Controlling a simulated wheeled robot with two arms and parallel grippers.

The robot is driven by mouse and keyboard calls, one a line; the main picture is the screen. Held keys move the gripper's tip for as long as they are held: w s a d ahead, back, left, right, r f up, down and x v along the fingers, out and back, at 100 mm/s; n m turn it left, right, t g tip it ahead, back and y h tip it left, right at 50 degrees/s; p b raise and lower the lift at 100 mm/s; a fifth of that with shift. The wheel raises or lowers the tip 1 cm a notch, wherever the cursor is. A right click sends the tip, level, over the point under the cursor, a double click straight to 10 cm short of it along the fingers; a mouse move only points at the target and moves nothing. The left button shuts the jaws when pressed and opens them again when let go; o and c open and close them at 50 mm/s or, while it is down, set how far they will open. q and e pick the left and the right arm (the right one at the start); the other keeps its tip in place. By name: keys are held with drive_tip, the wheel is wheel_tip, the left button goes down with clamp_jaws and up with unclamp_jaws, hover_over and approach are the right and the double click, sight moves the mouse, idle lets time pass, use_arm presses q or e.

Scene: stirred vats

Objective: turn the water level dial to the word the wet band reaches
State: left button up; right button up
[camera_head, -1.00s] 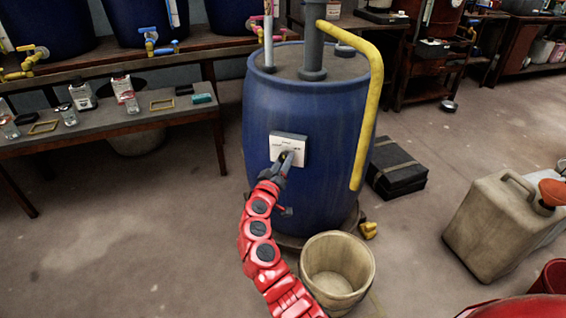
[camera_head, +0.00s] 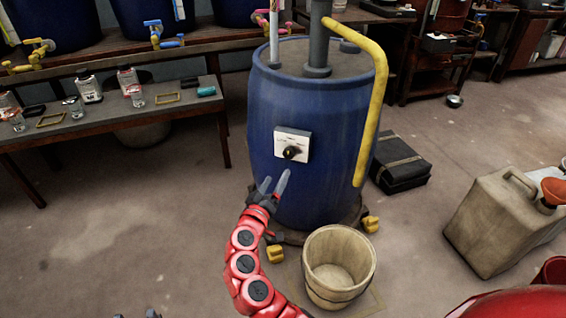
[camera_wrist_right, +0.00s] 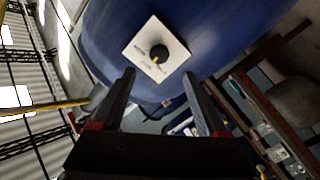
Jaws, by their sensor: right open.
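The water level dial is a black knob (camera_head: 290,152) on a white plate (camera_head: 280,138) on the front of a blue barrel vat (camera_head: 300,105). In the right wrist view the knob (camera_wrist_right: 159,53) has a yellow mark on its lower-left side; the plate's words are too small to read. My right gripper (camera_head: 275,180) is open and empty, below and apart from the dial. Its two fingers (camera_wrist_right: 159,76) show spread in the wrist view. A pale upright stick (camera_head: 273,40) stands at the vat's top; I cannot make out a wet band. Dark tips (camera_head: 140,314) at the bottom edge may be my left gripper.
A yellow pipe (camera_head: 378,100) runs down the vat's right side. A wooden bucket (camera_head: 338,285) stands in front, and a black case (camera_head: 400,165) lies to the right. A bench (camera_head: 100,125) with bottles is at left. A beige jerrycan (camera_head: 500,220) stands at right.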

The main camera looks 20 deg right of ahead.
drive_tip(key=v, duration=0.7)
drive_tip(key=shift+p, duration=0.35)
